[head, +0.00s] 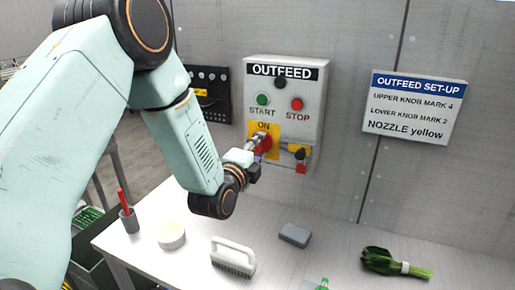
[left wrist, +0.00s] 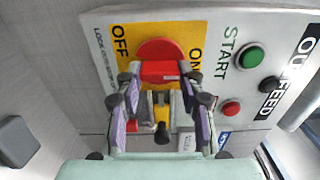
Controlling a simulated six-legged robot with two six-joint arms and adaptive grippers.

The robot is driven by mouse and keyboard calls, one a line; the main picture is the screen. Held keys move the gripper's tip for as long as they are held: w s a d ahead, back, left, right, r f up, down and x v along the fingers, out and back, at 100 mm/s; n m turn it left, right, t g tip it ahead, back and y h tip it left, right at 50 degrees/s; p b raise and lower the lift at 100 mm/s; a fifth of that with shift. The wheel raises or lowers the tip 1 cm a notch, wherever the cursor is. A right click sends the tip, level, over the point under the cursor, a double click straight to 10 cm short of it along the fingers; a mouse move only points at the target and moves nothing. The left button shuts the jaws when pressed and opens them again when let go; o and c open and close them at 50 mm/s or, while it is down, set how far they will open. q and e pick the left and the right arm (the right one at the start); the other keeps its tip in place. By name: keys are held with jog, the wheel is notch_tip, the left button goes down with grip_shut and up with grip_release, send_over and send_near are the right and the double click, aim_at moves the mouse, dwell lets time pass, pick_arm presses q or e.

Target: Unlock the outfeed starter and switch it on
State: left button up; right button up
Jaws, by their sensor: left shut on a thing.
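The grey outfeed starter box (head: 313,95) is on the wall, with a red rotary switch (left wrist: 158,50) on a yellow OFF/ON plate (left wrist: 190,32). My left gripper (head: 257,150) is at the switch; in the left wrist view its fingers (left wrist: 160,80) are shut on the red handle. The fingers partly hide the handle, and I cannot tell which mark it points to. Beside the switch is a yellow piece with a black knob (left wrist: 162,132). A red padlock-like block (head: 301,167) is at the box's lower right; I cannot tell if it is locked. My right gripper is out of view.
Green START (head: 262,100) and red STOP (head: 297,104) buttons sit above the switch. A set-up sign (head: 415,105) is to the right. The table (head: 200,270) below holds a brush (head: 233,257), a grey block (head: 295,235), a round tub (head: 171,236) and greens (head: 395,263).

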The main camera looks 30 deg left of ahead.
pick_arm(q)
jog(key=o, duration=1.2)
jog(key=shift+d, duration=0.15)
jog(key=shift+c, duration=0.2)
jog(key=s, duration=1.2)
jog(key=shift+d, duration=0.25)
jog(key=shift+s, duration=0.1)
